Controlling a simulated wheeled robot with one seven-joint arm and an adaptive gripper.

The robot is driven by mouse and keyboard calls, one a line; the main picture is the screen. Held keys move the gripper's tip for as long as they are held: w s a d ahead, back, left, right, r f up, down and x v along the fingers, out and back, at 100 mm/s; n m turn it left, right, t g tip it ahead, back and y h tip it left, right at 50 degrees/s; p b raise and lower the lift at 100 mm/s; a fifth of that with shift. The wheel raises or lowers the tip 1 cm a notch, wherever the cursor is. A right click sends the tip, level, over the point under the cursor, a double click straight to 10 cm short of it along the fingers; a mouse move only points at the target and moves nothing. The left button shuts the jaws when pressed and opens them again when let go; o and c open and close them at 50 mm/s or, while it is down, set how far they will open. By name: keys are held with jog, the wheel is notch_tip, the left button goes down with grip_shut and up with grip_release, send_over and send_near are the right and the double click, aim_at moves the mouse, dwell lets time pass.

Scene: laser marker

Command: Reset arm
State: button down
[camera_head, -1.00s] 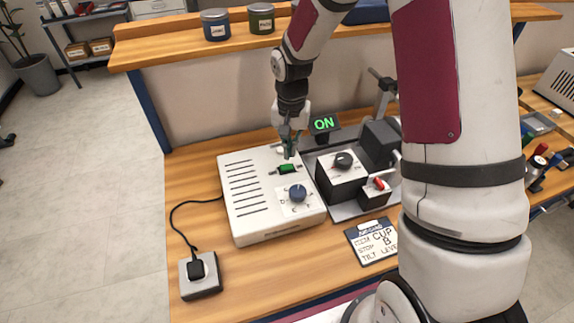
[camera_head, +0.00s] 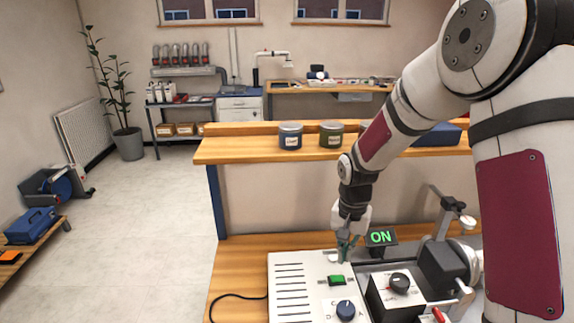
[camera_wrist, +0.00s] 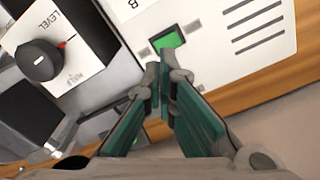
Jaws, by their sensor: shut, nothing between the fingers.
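My gripper (camera_head: 346,242) is shut and empty, pointing down just above the back edge of the white control box (camera_head: 300,262). In the wrist view my gripper (camera_wrist: 166,70) has its green fingers together near the lit green switch (camera_wrist: 168,40). The same green switch shows in the head view (camera_head: 336,281). I cannot tell whether the fingertips touch the box. A display (camera_head: 381,237) behind the box reads "ON" in green. My arm reaches in from the right and is bent over the bench.
Right of the box is a black-and-white unit with a LEVEL dial (camera_wrist: 42,60) and a dark clamp-like device (camera_head: 440,265).

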jog(key=s+r+n+t, duration=0.1)
jog(key=s+r+n, duration=0.1)
jog(key=s+r, duration=0.55)
jog(key=s+r+n+t, duration=0.1)
jog(key=s+r, duration=0.3)
jog(key=r, duration=0.7)
jog(key=s+r+n+t, duration=0.1)
jog(key=s+r, duration=0.1)
jog(key=s, duration=0.5)
jog(key=s+r+n+t, duration=0.2)
jog(key=s+r, duration=0.1)
jog(key=s, duration=0.5)
jog(key=shift+r, duration=0.2)
